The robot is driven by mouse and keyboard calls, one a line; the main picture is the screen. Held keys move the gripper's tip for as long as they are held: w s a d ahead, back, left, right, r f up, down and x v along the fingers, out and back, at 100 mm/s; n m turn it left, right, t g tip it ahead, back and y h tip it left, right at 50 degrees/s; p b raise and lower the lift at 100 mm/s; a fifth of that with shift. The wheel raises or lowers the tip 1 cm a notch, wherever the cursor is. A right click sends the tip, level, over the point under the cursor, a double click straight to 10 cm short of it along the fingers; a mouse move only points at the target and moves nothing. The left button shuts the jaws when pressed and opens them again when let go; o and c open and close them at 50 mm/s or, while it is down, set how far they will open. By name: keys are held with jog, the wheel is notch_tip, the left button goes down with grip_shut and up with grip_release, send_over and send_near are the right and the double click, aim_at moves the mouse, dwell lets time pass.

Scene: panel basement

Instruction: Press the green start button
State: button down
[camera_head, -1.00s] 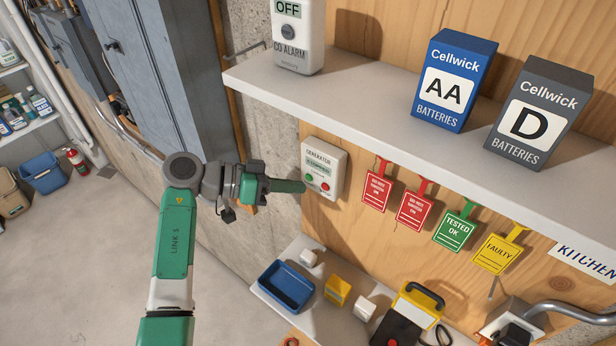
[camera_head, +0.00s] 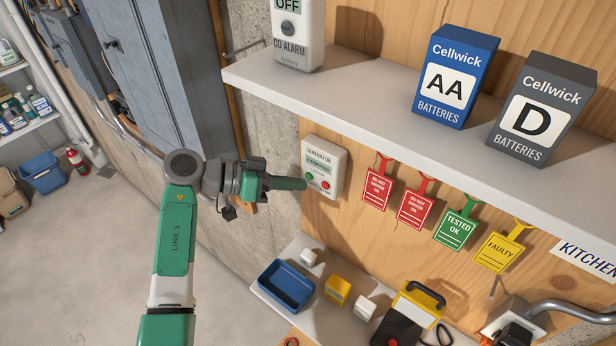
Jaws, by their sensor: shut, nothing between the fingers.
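The white generator panel (camera_head: 333,157) is mounted on the wooden wall below the shelf. Its small screen appears to read "STOPPED". The green start button (camera_head: 309,174) is at the panel's lower left, and a red button (camera_head: 325,185) is to its right. My gripper (camera_head: 303,184) is shut and empty, its green fingers pointing right at the panel's lower left edge. The fingertips are very close to the green button, just below and left of it in the picture. I cannot tell whether they touch the button or the panel.
A white shelf (camera_head: 360,118) juts out above the panel, with a CO alarm (camera_head: 298,40) and battery boxes (camera_head: 455,80). Hanging tags (camera_head: 377,188) are right of the panel. A lower ledge holds a blue tray (camera_head: 286,288) and small items. Open floor lies left.

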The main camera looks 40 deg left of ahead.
jog(key=shift+w, duration=0.25)
jog(key=shift+w+b, duration=0.35)
jog(key=shift+b, duration=0.3)
dwell(0.4)
jog(key=shift+s, duration=0.1)
jog(key=shift+s+p, duration=0.4)
jog(key=shift+s, duration=0.25)
jog(key=shift+s+d+p, duration=0.1)
jog(key=shift+s+p, duration=1.05)
jog(key=shift+s, duration=1.4)
